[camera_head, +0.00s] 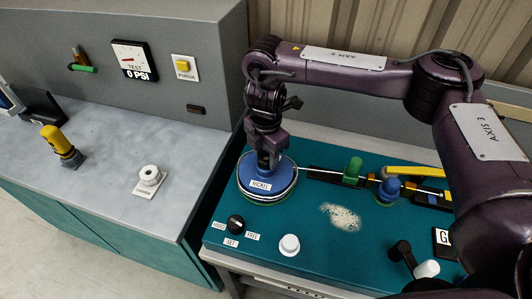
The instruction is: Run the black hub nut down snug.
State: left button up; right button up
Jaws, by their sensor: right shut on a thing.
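A blue spool (254,181) labelled NICKEL lies flat on the teal bench top, with pale wire around its rim. My right gripper (268,164) points straight down at the middle of the spool. It is shut there on what I take to be the black hub nut, which the fingers mostly hide. I cannot tell how far down the nut sits on the hub. My left gripper is not in view.
A black selector knob (236,223) and a white button (289,244) stand in front of the spool. A green post (353,168) and a blue knob (387,190) stand right of it. A yellow bar (415,171) lies behind the knob. The grey counter (110,155) is at left.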

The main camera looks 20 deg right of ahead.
jog(key=m, duration=0.3)
jog(key=o, duration=0.4)
jog(key=shift+m, duration=0.7)
jog(key=shift+c, duration=0.2)
jog(key=o, duration=0.5)
notch_tip(320, 180, up, 12)
